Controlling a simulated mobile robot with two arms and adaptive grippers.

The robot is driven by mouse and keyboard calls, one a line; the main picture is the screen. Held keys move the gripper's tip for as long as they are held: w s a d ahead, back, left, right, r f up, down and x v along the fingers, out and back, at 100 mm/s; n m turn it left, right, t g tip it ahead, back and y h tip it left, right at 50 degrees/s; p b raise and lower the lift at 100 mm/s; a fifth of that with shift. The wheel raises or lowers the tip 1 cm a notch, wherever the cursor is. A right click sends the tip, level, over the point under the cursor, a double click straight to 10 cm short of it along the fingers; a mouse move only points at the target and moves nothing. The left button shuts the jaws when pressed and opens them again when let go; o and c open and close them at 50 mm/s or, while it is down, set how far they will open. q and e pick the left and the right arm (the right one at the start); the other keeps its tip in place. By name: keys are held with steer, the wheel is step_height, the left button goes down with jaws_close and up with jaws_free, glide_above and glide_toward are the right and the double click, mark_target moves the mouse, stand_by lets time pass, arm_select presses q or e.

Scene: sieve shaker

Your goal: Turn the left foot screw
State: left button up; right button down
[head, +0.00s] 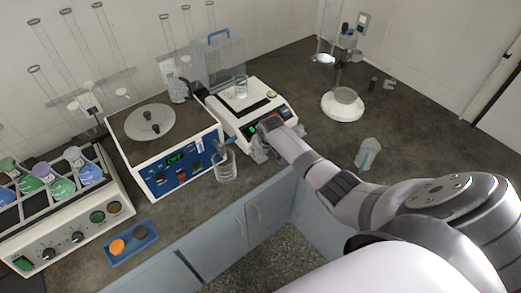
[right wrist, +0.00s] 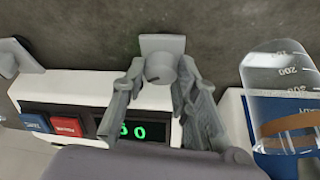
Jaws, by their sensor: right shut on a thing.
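Another grey foot screw (right wrist: 14,57) shows at the left edge of that view, apart from the gripper. The display (right wrist: 145,130) is partly covered by a finger. My left gripper is not in view.
A glass beaker (head: 225,168) stands close left of my right gripper, and it also shows in the wrist view (right wrist: 283,95). A crumpled clear object (head: 368,152) lies right of my arm. Bench is clear around it.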

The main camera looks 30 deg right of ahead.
stand_by(0.3)
steer(key=c, duration=1.3)
jaws_free()
steer(key=v, duration=1.2)
steer(key=shift+w+r, duration=0.1)
